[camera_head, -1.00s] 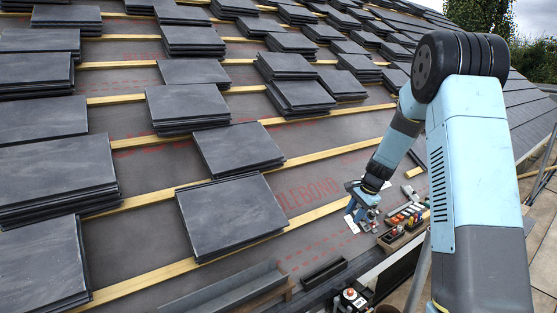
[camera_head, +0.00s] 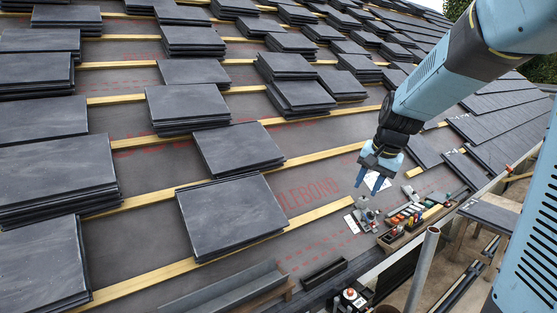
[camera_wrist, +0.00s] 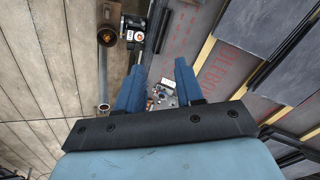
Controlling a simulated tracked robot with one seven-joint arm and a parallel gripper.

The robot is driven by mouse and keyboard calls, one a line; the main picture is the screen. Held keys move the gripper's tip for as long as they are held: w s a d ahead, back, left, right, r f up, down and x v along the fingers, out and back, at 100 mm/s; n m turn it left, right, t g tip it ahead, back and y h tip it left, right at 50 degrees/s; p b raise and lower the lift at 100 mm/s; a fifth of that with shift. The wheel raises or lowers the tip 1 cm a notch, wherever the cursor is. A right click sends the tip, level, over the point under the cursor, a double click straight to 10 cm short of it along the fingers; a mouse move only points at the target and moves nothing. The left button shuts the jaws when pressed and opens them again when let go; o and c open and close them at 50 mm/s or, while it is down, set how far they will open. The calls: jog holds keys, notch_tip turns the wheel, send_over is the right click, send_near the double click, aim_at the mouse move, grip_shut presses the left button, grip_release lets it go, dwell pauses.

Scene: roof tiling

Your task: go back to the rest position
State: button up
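My gripper (camera_head: 370,182) hangs over the lower right part of the roof, above the end of a batten and left of the tool tray. Below and beyond the fingers, small grey metal parts (camera_wrist: 162,96) lie on the roof. These metal parts (camera_head: 366,215) also show under my gripper in the head view.
Stacks of dark slates (camera_head: 233,213) lie across the battens (camera_head: 150,285). A tool tray (camera_head: 392,237) stands at the eave, with an empty dark trough (camera_head: 324,272) to its left. A grey scaffold pole (camera_head: 423,270) rises at the lower right, beside scaffold boards (camera_wrist: 40,70).

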jog(key=s+r+n+t+h, duration=0.1)
jog(key=s+r+n, duration=0.1)
jog(key=s, duration=0.9)
jog(key=s+r+n+t, duration=0.1)
jog(key=s+r+n, duration=0.2)
jog(key=s, duration=0.9)
jog(key=shift+s+n+h, duration=0.25)
jog(key=shift+n+h, duration=0.15)
jog(key=shift+n, duration=0.1)
jog(key=shift+r, duration=0.1)
jog(key=shift+o, duration=0.5)
